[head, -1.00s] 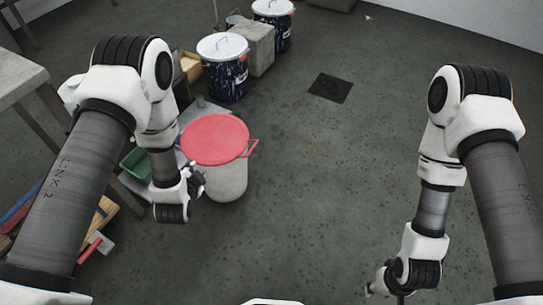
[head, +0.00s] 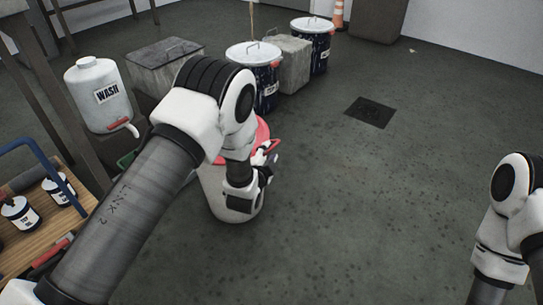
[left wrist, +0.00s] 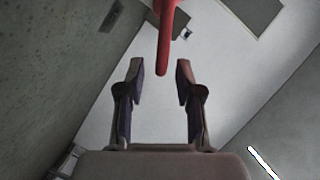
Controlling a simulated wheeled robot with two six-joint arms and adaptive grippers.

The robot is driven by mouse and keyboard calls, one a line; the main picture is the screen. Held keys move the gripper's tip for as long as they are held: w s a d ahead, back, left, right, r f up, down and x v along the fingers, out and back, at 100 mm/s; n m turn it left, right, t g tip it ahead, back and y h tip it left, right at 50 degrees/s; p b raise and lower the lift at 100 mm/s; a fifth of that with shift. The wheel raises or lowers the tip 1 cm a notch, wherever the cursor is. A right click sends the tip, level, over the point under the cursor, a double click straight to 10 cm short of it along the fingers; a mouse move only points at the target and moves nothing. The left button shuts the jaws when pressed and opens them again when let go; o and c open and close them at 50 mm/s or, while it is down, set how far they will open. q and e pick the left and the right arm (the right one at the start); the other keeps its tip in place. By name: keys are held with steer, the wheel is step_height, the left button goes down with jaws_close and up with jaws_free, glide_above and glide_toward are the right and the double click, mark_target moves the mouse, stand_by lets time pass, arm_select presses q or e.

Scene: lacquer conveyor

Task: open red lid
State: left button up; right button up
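The red lid (head: 263,131) sits on a white bucket (head: 222,206) in the middle of the head view. My left arm hides most of the lid. My left gripper (head: 270,152) is at the right side of the lid, near its rim. In the left wrist view my left gripper (left wrist: 160,80) is open, with its two fingers apart. A red bar (left wrist: 165,40), seemingly the lid's handle, hangs into view from the top, and its end lies between the fingertips or just beyond them. I cannot tell whether it touches a finger. My right gripper is out of the picture.
Lidded dark drums (head: 267,88) and a concrete block (head: 293,66) stand behind the bucket. A white WASH container (head: 97,92) and a wooden tray (head: 40,235) with small pots are at left. The floor to the right is clear.

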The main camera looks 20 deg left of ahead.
arm_select(q)
steer(key=x, duration=0.3)
steer(key=shift+f+b, duration=0.1)
steer(key=shift+b, duration=0.3)
jaws_close()
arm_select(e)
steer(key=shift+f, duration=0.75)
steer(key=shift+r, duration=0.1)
